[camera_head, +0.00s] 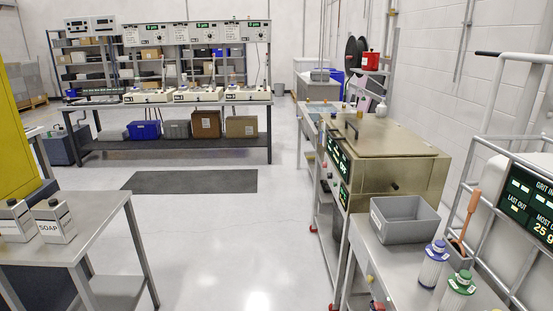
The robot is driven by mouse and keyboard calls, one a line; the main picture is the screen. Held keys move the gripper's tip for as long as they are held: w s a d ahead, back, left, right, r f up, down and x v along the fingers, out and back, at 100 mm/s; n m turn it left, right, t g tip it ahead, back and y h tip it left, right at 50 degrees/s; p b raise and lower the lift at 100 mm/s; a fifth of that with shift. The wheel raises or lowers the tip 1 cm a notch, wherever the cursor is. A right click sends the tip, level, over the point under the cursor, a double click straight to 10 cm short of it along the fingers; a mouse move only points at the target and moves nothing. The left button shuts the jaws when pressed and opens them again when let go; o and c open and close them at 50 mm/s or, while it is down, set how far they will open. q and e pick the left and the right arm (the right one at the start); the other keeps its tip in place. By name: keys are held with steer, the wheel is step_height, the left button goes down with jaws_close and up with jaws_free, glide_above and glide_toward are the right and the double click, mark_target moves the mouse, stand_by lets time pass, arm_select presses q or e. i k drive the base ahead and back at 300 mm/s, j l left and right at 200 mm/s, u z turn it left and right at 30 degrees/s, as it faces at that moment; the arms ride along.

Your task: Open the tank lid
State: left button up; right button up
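The tank (415,176) is a brushed steel box on the bench at the right, with green-lit displays on its left side. Its flat lid (390,140) lies level on top and looks shut. A dark handle (352,129) stands up near the lid's left edge. A small dark knob (395,186) sticks out on the tank's near face. Neither of my grippers shows in the head view.
A grey bin (404,218), a blue-capped bottle (432,262) and a green-capped bottle (457,291) stand on the bench before the tank. A metal rail cart with a display (528,206) stands at right. A table (75,240) with soap containers is at left. The middle floor is clear.

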mark_target(380, 137)
steer(key=i, duration=2)
steer(key=i+z, duration=0.15)
steer(key=z, duration=0.25)
steer(key=i+j+z, duration=0.1)
steer(key=z, duration=0.25)
steer(key=i+j+z, duration=0.1)
steer(key=i+z, duration=0.15)
steer(key=z, duration=0.15)
steer(key=i+j+z, duration=0.15)
steer(key=z, duration=0.2)
